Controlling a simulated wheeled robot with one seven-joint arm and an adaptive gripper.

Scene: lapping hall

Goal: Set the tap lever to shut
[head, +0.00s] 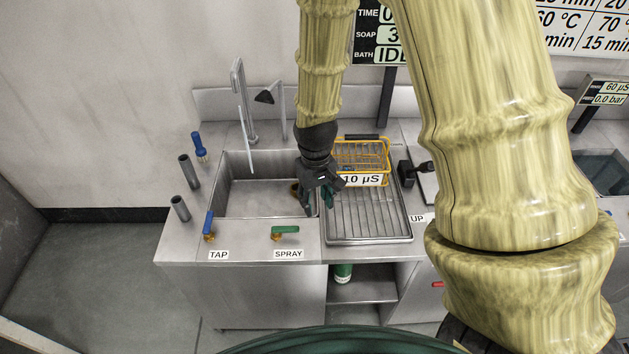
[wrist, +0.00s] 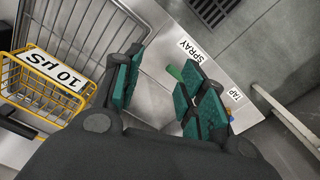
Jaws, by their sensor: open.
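The tap lever (head: 208,223) is a blue handle on a brass body, at the front left of the sink counter behind the TAP label (head: 218,255). Its handle points toward the back, away from the label. In the wrist view the TAP label (wrist: 241,90) shows at the right, and my finger hides most of the lever. My gripper (head: 320,201) is open and empty, with dark green finger pads, above the divide between basin and drainboard. It is right of the tap lever and apart from it. In the wrist view its fingers (wrist: 162,88) are spread.
The green spray lever (head: 285,230) lies sideways between my gripper and the tap lever. A yellow wire basket (head: 361,147) marked 10 µS stands on the drainboard (head: 370,235). A tall faucet (head: 240,95) rises behind the basin (head: 262,200). Grey tubes (head: 180,208) stand at the left.

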